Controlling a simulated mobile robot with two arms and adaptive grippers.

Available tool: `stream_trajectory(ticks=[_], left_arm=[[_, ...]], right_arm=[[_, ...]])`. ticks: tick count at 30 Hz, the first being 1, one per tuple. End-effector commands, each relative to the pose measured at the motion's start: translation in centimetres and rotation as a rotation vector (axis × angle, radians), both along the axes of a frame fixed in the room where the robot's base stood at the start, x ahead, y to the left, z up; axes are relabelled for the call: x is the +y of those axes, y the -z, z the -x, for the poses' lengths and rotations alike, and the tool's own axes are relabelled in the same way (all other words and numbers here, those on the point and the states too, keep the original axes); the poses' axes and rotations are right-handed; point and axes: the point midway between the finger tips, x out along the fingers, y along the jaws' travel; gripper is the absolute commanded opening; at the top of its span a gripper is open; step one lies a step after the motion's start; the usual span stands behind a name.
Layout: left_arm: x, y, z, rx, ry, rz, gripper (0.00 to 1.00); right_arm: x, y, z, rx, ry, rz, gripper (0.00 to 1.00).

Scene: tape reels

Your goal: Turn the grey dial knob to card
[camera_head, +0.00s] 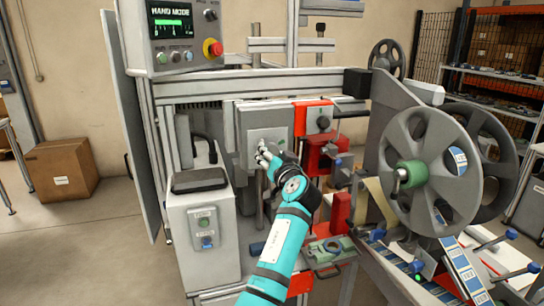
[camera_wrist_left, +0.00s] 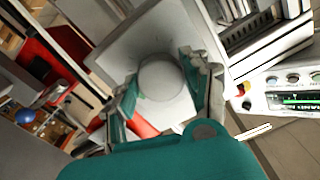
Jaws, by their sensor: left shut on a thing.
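The grey dial knob (camera_wrist_left: 162,90) shows in the left wrist view as a round pale disc on a grey plate (camera_wrist_left: 115,55). My left gripper (camera_wrist_left: 160,76) has a finger on each side of it and is shut on it. In the head view the left gripper (camera_head: 262,152) is at the lower front of a square grey housing (camera_head: 265,118) and hides the knob. No "card" marking or pointer can be read in either view. My right gripper is in neither view.
A control panel (camera_head: 185,35) reading HAND MODE, with a red stop button (camera_head: 213,47), stands at upper left. A small grey block with a black knob (camera_head: 323,122) is right of the housing. A large grey reel (camera_head: 435,200) stands at right.

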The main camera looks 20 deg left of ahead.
Motion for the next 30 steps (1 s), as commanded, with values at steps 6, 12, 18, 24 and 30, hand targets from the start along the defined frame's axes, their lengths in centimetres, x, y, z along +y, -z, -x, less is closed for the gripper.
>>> stream_trajectory(ticks=[6, 12, 18, 24, 30], left_arm=[[0.1, -0.3, 0.0, 0.114, 0.0, -0.172, 0.16], [0.1, -0.4, 0.0, 0.218, 0.001, -0.33, 0.16], [0.1, -0.5, 0.0, 0.325, 0.001, -0.488, 0.16], [0.1, -0.6, 0.0, 0.432, 0.001, -0.646, 0.16], [0.1, -0.7, 0.0, 0.538, 0.0, -0.804, 0.16]], right_arm=[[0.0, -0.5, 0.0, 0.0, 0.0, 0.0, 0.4], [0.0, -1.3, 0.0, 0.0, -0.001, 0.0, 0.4], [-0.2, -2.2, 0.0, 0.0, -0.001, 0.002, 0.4], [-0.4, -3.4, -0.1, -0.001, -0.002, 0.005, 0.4], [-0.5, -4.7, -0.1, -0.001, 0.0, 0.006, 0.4]])
